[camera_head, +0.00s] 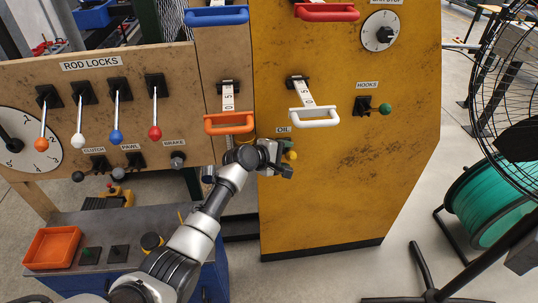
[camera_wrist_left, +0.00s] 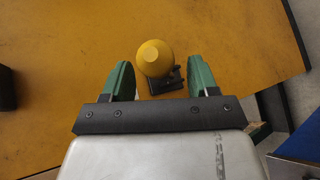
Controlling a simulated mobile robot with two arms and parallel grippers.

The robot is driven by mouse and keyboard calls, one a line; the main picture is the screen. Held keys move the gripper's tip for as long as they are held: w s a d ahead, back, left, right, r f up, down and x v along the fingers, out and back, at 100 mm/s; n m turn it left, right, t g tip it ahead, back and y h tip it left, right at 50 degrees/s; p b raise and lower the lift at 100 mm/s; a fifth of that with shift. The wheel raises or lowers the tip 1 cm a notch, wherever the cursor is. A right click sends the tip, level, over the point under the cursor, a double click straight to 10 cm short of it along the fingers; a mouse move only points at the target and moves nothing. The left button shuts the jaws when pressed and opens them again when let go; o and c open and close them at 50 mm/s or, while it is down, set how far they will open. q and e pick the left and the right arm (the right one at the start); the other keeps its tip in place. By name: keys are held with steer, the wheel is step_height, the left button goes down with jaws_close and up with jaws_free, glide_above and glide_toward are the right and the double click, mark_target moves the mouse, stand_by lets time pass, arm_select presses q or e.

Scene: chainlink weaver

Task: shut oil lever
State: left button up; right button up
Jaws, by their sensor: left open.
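The oil lever has a yellow round knob (camera_head: 291,155) and sits under the OIL label on the yellow panel (camera_head: 350,185). My left gripper (camera_head: 287,168) is at the lever and partly covers its mount in the head view. In the left wrist view the yellow knob (camera_wrist_left: 154,57) stands between the two green fingers of my left gripper (camera_wrist_left: 160,64), with a dark mount (camera_wrist_left: 166,84) behind it. The fingers are apart, with a gap visible on each side of the knob. My right gripper is not in view.
A white handle (camera_head: 314,117) and an orange handle (camera_head: 229,123) stick out above the oil lever. A green-knobbed hooks lever (camera_head: 384,108) is to the right. Rod lock levers (camera_head: 117,115) line the left board. A blue bench with an orange tray (camera_head: 52,247) stands below left.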

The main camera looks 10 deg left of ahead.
arm_select(q)
steer(key=v, duration=0.8)
steer(key=shift+s+a, duration=0.15)
steer(key=shift+r, duration=0.15)
